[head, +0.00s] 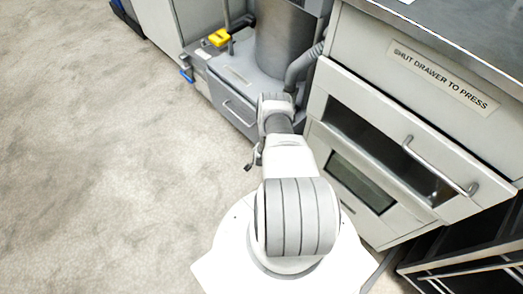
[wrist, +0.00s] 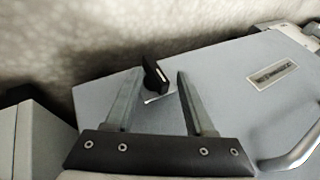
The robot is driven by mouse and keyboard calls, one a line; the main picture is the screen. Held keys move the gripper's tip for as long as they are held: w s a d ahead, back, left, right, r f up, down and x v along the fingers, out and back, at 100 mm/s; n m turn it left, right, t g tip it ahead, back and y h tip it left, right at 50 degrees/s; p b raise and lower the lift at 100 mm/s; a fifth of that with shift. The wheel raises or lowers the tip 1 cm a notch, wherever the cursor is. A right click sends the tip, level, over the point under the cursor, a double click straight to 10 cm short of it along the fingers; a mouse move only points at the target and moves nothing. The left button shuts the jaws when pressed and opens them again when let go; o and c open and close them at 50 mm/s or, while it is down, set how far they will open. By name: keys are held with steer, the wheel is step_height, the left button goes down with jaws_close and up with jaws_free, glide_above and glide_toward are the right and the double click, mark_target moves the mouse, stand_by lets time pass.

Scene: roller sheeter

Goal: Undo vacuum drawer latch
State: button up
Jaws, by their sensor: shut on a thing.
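The vacuum drawer (head: 233,108) is a grey front with a bar handle, low on the vacuum unit at the top middle of the head view. In the wrist view its grey front (wrist: 225,105) fills the right, with a label and the curved handle (wrist: 293,157). A small black latch knob (wrist: 154,73) stands at the upper left edge of this panel. My gripper (wrist: 160,80) has its two grey fingers either side of the knob, closed on it near the tips. The exact contact is small and hard to see.
A yellow handle (head: 219,37) and a blue part (head: 187,75) stand left of the grey vacuum canister (head: 285,38). The cabinet with the "SHUT DRAWER TO PRESS" label (head: 440,75) is close on the right. The carpet (head: 90,160) at left is clear.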

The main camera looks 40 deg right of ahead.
steer(key=a+r+p, duration=0.3)
steer(key=r+p, duration=0.4)
steer(key=r, duration=0.1)
steer(key=s+a+r+p, duration=0.1)
steer(key=a+r+p, duration=0.3)
steer(key=r+p, duration=0.3)
steer(key=shift+r+p, duration=0.35)
steer(key=shift+r, duration=0.55)
steer(key=shift+f, duration=0.1)
stand_by(0.5)
steer(key=shift+s, duration=0.1)
steer(key=p+v, duration=0.4)
steer(key=v, duration=1.3)
steer(key=shift+s+p, duration=0.15)
steer(key=shift+p, duration=0.2)
steer(key=shift+r, duration=0.2)
